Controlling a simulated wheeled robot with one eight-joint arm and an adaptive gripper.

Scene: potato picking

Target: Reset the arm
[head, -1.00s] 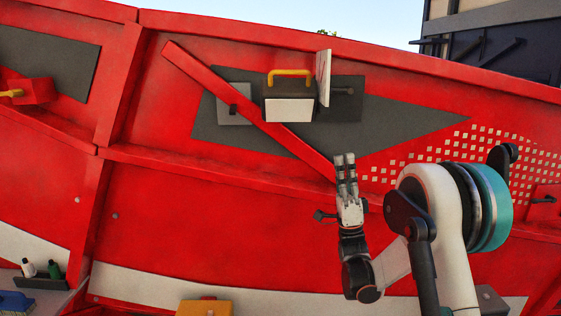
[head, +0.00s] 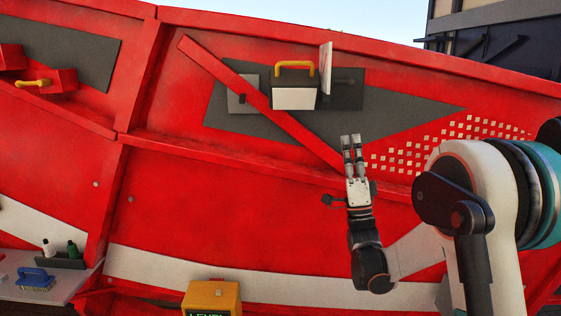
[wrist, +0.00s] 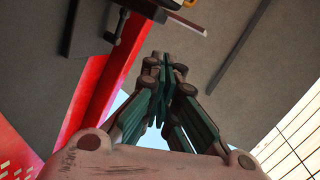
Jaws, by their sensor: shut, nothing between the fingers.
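My gripper (head: 352,143) points up in the head view, in front of the red panelled wall. Its fingers are together and hold nothing. My arm bends down from it and back to the right. In the wrist view my gripper (wrist: 164,62) shows with its fingertips converged. No object lies between them.
The red wall (head: 250,190) fills most of the head view. A dark box with a yellow handle (head: 295,88) is fixed high on it, left of my gripper. A yellow box (head: 212,296) is at the bottom. A blue brush (head: 35,278) and bottles (head: 72,249) sit on a ledge at lower left.

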